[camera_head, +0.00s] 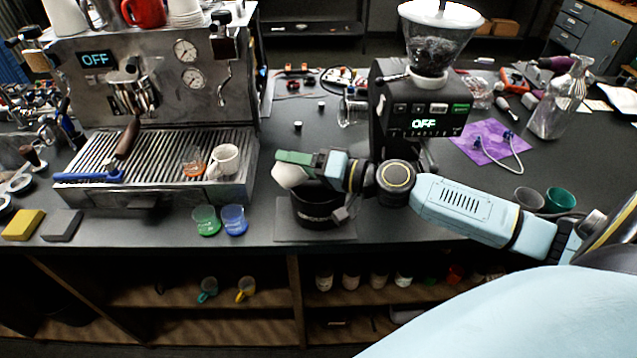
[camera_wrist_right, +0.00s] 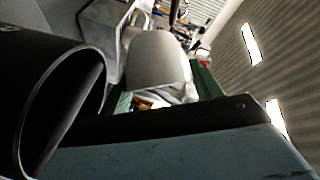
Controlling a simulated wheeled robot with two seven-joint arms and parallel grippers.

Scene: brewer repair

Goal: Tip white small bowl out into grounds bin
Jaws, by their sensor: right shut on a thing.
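The white small bowl (camera_head: 289,176) is in my right gripper (camera_head: 296,164), which is shut on it. The bowl hangs at the upper left of the black grounds bin (camera_head: 318,208), tilted onto its side. In the right wrist view the bowl (camera_wrist_right: 157,62) shows pale between the green fingers, and the bin's round open mouth (camera_wrist_right: 68,110) fills the left side. I cannot see what is inside the bowl or the bin. The bin stands on a dark mat (camera_head: 290,233) near the counter's front edge. My left gripper is not in view.
The espresso machine (camera_head: 160,75) stands at left, with a white cup (camera_head: 225,160) on its drip tray. Green (camera_head: 206,220) and blue (camera_head: 234,219) cups stand left of the bin. The grinder (camera_head: 415,105) stands behind my right arm. A purple cloth (camera_head: 490,143) lies at right.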

